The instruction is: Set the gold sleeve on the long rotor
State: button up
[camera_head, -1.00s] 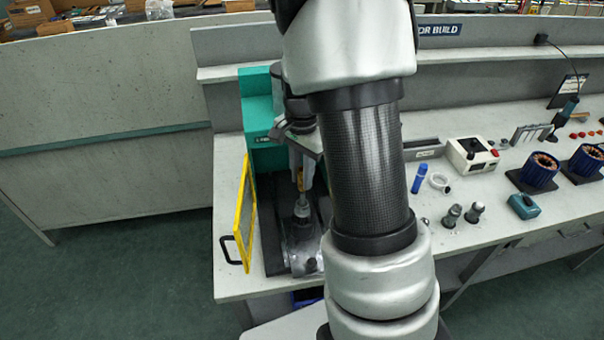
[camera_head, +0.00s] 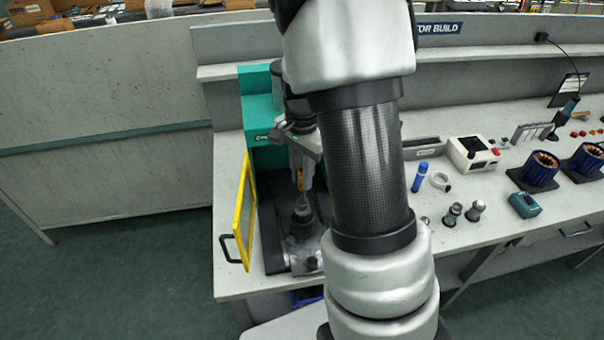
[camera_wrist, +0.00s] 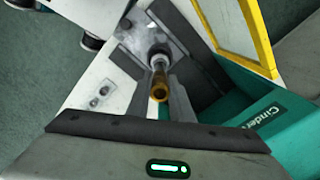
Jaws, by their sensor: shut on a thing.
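The gold sleeve (camera_wrist: 160,88) is a small hollow brass-coloured tube between my gripper's fingers (camera_wrist: 160,103) in the wrist view. In the head view the sleeve (camera_head: 301,179) shows as a gold strip at my gripper (camera_head: 303,176). My gripper is shut on it and points down. A pale upright shaft, apparently the long rotor (camera_head: 302,207), stands directly below in the grey fixture. In the wrist view the shaft's round collar (camera_wrist: 158,57) lines up just beyond the sleeve. I cannot tell whether the sleeve touches or surrounds the shaft tip.
The green press (camera_head: 257,110) stands behind my gripper. An open yellow-framed guard (camera_head: 243,215) is close on the left. My arm hides the bench just right of the fixture. Farther right are a blue bottle (camera_head: 420,176), a white ring (camera_head: 440,181) and two grey fittings (camera_head: 452,214).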

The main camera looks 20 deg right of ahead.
jog(key=shift+f+b, duration=0.3)
jog(key=shift+f, duration=0.2)
dwell(0.6)
jog(key=shift+f+b, duration=1.45)
jog(key=shift+f, duration=0.55)
jog(key=shift+f, duration=0.1)
jog(key=o, duration=1.1)
notch_tip(320, 180, up, 6)
jog(key=p, duration=0.5)
